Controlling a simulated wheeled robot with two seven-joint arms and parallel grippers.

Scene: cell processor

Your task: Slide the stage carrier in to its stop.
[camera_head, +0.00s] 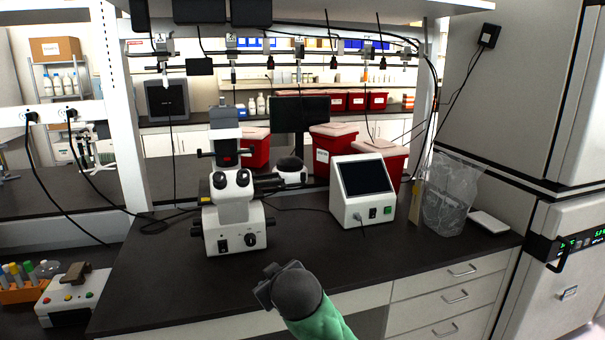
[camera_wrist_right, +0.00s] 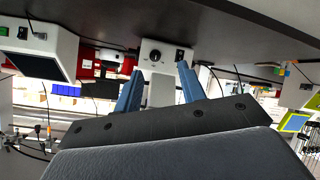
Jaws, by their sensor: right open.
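A white microscope (camera_head: 233,195) with black eyepieces stands upright on the dark bench. Dark parts (camera_head: 268,185) jut out from its right side at mid height. I cannot tell which part is the stage carrier or how far in it sits. My right gripper (camera_head: 268,285) is in front of the bench, below and to the right of the microscope, apart from it. In the right wrist view its two blue fingers (camera_wrist_right: 159,72) are spread and empty. The white microscope base (camera_wrist_right: 160,57) shows beyond them, upside down. My left gripper is out of view.
A white box with a dark screen (camera_head: 363,190) stands right of the microscope. A clear bag-lined bin (camera_head: 450,195) is farther right. Red bins (camera_head: 335,150) stand behind. A tube rack (camera_head: 20,285) is at far left. The front of the bench top (camera_head: 170,285) is clear.

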